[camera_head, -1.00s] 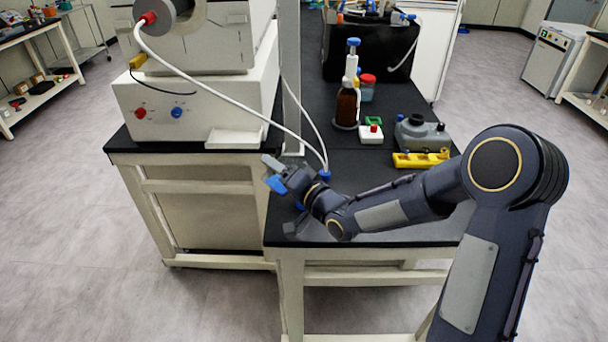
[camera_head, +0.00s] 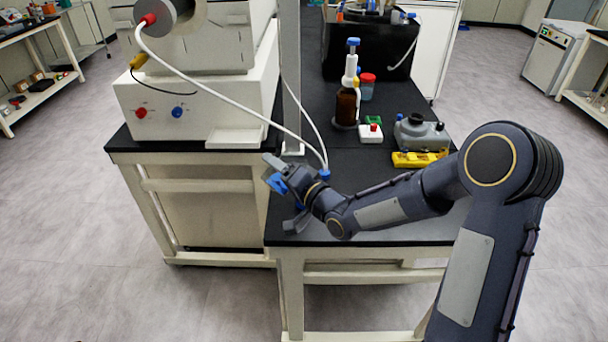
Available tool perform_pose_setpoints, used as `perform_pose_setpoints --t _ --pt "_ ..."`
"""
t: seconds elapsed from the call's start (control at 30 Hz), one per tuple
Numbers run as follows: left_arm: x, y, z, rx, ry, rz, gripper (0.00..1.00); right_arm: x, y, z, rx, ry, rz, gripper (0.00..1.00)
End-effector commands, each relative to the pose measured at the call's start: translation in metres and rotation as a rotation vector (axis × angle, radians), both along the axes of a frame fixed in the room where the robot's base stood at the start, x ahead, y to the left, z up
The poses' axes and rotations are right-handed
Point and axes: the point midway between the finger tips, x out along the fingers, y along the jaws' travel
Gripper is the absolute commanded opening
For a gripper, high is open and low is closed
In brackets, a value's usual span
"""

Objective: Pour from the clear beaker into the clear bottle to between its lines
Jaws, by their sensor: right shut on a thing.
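My right gripper (camera_head: 286,196) is over the left front part of the black bench top, its fingers apart with blue pads on either side. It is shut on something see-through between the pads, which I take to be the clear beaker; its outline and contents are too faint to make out. I cannot pick out the clear bottle or its lines; it may be hidden by my right gripper and forearm. My left gripper is not in view.
A white hose runs from the white machine (camera_head: 200,105) to a blue fitting (camera_head: 325,175) just behind my right wrist. A brown bottle (camera_head: 346,106), a grey container (camera_head: 421,134) and a yellow rack (camera_head: 419,158) stand farther back. A metal post (camera_head: 291,80) rises behind the gripper.

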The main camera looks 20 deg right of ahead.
Motion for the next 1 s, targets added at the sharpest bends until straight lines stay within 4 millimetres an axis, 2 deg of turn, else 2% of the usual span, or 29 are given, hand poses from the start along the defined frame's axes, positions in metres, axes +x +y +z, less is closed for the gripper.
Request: perform_pose_setpoints --t 1.0 --pt "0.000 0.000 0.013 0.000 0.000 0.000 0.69 0.000 -0.001 0.005 0.055 0.029 0.001 0.34"
